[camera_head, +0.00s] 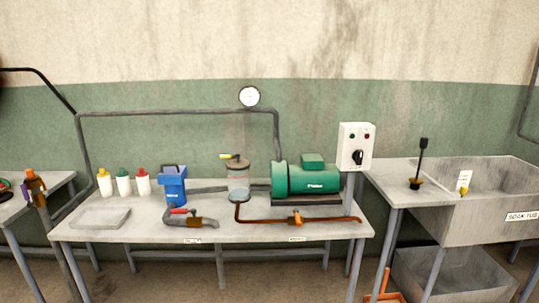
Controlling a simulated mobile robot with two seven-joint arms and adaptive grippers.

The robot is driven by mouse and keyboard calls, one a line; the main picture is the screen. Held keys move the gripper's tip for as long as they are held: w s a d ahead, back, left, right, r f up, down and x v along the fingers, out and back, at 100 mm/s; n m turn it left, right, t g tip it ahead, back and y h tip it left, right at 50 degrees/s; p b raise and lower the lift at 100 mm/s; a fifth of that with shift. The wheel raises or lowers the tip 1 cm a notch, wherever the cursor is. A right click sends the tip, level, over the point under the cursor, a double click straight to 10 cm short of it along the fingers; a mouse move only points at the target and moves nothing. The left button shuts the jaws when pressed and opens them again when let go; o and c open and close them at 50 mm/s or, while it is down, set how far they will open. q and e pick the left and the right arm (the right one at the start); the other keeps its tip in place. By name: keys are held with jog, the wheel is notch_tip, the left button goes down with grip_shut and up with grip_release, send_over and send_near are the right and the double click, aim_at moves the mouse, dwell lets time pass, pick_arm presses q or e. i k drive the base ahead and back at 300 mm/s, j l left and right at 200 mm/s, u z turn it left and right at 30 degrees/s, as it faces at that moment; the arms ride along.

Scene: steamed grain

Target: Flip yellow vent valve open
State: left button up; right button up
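The yellow vent valve handle (228,156) sits on top of a clear jar (238,179) with a brownish lid, at the middle of the workbench (130,232). The small yellow lever points left and lies about level. The jar stands behind a copper-brown pipe and left of a green pump motor (307,178). Neither of my grippers shows in the head view.
A switch box (355,147) stands right. A grey pipe (180,113) with a gauge (249,97) arches behind. A soak tub (490,220) is far right.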

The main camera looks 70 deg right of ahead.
aim_at(237, 157)
jog(key=z, duration=2.1)
jog(key=i+u, duration=0.2)
jog(key=i, duration=0.25)
jog(key=i+u, duration=0.2)
jog(key=i, duration=0.3)
jog(key=i+l+u, duration=0.15)
jog(key=i, duration=0.3)
jog(key=i+l+u, duration=0.2)
jog(key=i, duration=0.25)
